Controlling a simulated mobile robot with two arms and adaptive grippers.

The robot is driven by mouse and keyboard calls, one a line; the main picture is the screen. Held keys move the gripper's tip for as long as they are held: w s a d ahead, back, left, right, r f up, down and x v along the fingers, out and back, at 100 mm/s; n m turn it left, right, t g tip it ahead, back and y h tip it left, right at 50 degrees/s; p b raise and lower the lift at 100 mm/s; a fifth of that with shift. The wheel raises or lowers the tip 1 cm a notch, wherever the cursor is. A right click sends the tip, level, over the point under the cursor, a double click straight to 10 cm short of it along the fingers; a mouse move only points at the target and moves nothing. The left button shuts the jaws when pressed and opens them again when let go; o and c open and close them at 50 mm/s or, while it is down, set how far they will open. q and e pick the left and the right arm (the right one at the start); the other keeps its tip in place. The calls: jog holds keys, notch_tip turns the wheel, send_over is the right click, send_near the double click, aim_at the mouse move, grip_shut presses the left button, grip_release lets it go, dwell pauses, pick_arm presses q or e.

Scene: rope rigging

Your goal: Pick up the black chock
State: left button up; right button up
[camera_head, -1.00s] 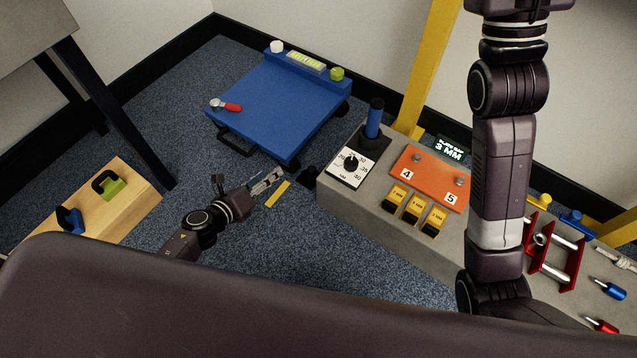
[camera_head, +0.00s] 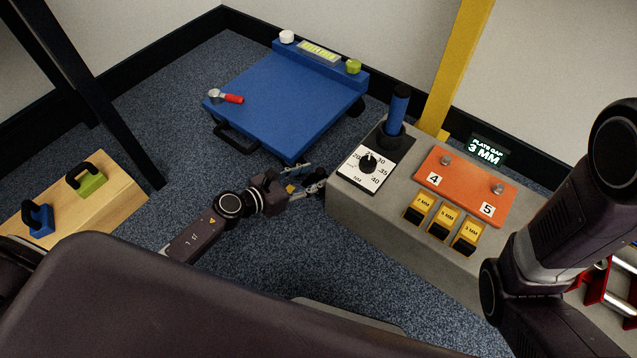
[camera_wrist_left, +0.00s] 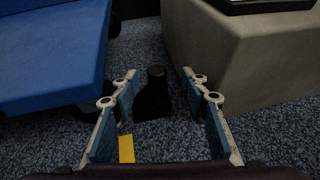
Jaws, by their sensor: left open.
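The black chock (camera_wrist_left: 152,98) stands on the blue-grey carpet between the blue platform and the concrete-grey console. In the left wrist view it lies between the two fingers of my open left gripper (camera_wrist_left: 160,76), with space to each side. Its upright knob points up and its lower part is dark and hard to make out. In the head view my left gripper (camera_head: 316,178) reaches to the gap by the console's corner, and its fingers mostly hide the chock (camera_head: 316,185). My right arm shows at the right, but its gripper is out of view.
The blue wheeled platform (camera_head: 280,97) stands to the left of the chock and the console (camera_head: 350,205) close to its right. A yellow strip (camera_wrist_left: 126,149) lies on the carpet by the left finger. A wooden block (camera_head: 105,208) with two handled pieces is at far left.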

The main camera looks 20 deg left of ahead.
aim_at(317, 175)
pick_arm(q)
jog(key=b+x, duration=0.1)
jog(key=x, duration=0.1)
jog(key=b+x, duration=0.1)
jog(key=shift+w+f, duration=0.3)
jog(key=shift+f, duration=0.15)
jog(key=shift+w+d, duration=0.15)
jog(key=shift+w, duration=0.15)
grip_shut()
